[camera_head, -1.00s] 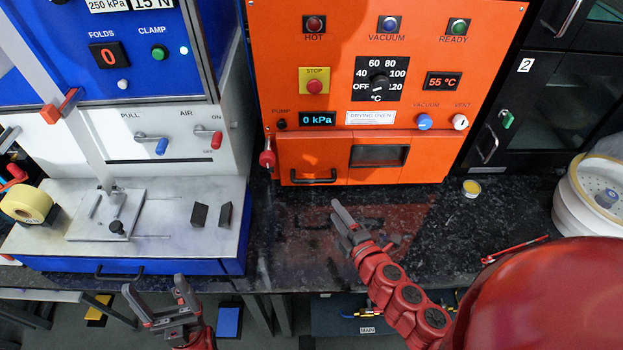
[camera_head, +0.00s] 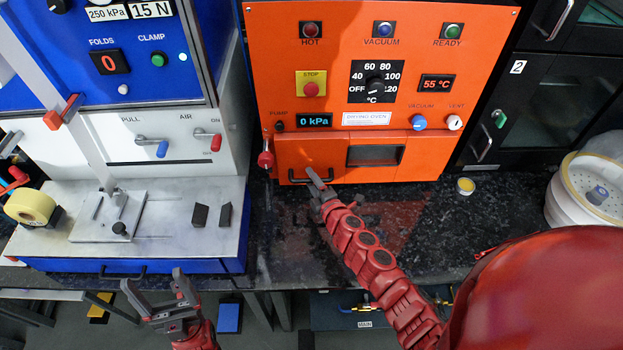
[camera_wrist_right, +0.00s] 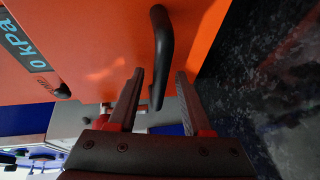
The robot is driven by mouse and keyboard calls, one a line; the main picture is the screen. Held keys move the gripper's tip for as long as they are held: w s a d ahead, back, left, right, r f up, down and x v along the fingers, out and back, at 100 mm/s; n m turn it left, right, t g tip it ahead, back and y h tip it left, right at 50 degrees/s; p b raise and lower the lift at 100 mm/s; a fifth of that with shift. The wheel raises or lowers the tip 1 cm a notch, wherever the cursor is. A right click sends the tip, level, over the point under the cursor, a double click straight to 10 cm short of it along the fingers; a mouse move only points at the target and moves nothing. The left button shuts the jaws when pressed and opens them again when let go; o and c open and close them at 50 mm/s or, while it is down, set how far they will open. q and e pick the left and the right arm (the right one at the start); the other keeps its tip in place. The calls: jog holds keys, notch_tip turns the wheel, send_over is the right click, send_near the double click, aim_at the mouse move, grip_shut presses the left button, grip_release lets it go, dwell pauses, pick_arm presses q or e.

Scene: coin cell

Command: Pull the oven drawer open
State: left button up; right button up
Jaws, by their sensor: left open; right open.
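The orange drying oven (camera_head: 295,80) stands at the back centre. Its drawer (camera_head: 325,155) sits at the bottom of the front, flush with it and shut, with a dark bar handle (camera_head: 299,180) low on its left part. My right gripper (camera_head: 318,181) is open at the handle. In the right wrist view the black handle (camera_wrist_right: 160,50) reaches down between the two open fingers (camera_wrist_right: 155,95), and I see a gap on the right; contact on the left is unclear. My left gripper (camera_head: 152,292) is open and empty in front of the bench.
A red valve knob (camera_head: 266,159) hangs beside the drawer. A small yellow-topped cup (camera_head: 465,187) stands right. The dark bench before the oven is mostly clear.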

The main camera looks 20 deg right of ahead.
jog(key=shift+w, duration=0.1)
grip_shut()
dwell(1.4)
